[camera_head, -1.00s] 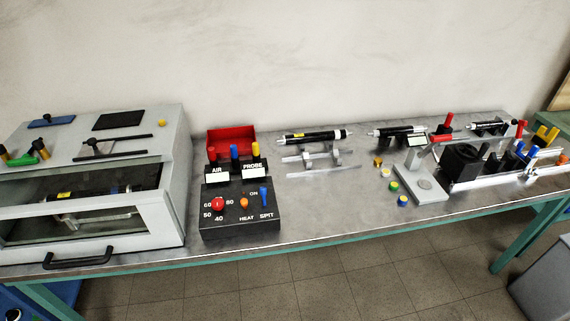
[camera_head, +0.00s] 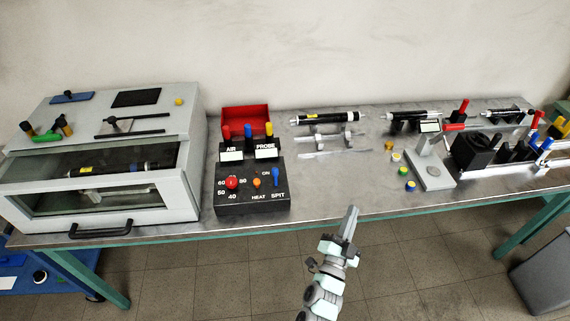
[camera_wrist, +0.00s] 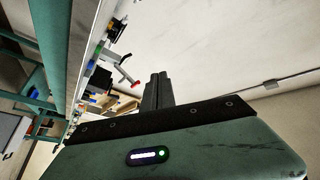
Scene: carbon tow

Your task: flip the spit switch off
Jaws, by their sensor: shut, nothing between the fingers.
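My gripper (camera_head: 350,212) is shut and empty. In the head view it is in front of the bench edge, to the lower right of the box and apart from the switch. In the wrist view its closed fingers (camera_wrist: 157,90) point up the picture, and the switch is not seen there.
A glass-fronted oven (camera_head: 183,150) stands left of the box. A grey stand (camera_head: 433,177) and small coloured pieces are to the right. The bench front between box and stand is clear.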

